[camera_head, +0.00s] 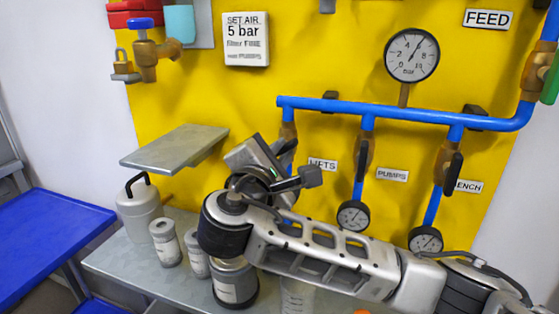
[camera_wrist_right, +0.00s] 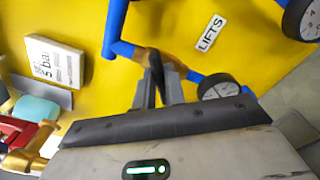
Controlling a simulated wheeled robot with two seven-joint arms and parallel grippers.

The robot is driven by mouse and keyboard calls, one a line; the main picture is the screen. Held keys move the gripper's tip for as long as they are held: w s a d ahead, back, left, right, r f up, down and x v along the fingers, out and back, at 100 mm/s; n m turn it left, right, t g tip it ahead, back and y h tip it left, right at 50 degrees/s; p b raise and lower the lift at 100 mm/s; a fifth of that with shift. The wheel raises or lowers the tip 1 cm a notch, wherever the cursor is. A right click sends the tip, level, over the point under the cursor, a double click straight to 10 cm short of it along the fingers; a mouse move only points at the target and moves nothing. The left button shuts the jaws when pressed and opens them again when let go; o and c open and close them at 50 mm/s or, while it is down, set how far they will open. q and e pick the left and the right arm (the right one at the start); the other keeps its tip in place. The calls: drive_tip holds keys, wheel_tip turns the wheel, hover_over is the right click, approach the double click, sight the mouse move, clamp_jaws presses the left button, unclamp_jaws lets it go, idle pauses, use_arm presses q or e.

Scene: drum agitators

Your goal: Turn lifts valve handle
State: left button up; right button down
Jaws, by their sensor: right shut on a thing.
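The lifts valve has a brass body (camera_head: 289,131) on the leftmost drop of the blue pipe in the head view, mostly hidden behind my right gripper (camera_head: 286,158). In the right wrist view the dark lifts valve handle (camera_wrist_right: 154,62) stands between the two fingers of my right gripper (camera_wrist_right: 158,85), which is shut on it. The brass valve body (camera_wrist_right: 174,66) shows just beyond the fingers. The white LIFTS label (camera_wrist_right: 210,33) is to the right; in the head view my gripper partly covers it. My left gripper is not in view.
The PUMPS valve (camera_head: 366,150) and BENCH valve (camera_head: 449,160), with dark handles, are to the right. A metal shelf (camera_head: 175,147) juts out at left. A large gauge (camera_head: 411,54) is above.

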drive_tip(key=m+b, duration=0.1)
drive_tip(key=m, duration=0.1)
drive_tip(key=m+b, duration=0.1)
drive_tip(key=m, duration=0.1)
drive_tip(key=m+b, duration=0.1)
drive_tip(key=shift+f+m+b, duration=0.3)
drive_tip(key=shift+m+b, duration=0.05)
drive_tip(key=shift+m, duration=0.05)
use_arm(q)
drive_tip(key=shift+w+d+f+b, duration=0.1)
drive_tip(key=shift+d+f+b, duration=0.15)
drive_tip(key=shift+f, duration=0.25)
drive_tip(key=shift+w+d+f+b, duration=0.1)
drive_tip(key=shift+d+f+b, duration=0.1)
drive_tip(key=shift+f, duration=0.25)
use_arm(e)
drive_tip(key=shift+m, duration=0.8)
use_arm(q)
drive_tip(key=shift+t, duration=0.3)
use_arm(e)
drive_tip(key=c, duration=1.5)
unclamp_jaws()
drive_tip(key=shift+r, duration=0.1)
drive_tip(key=shift+o, duration=0.2)
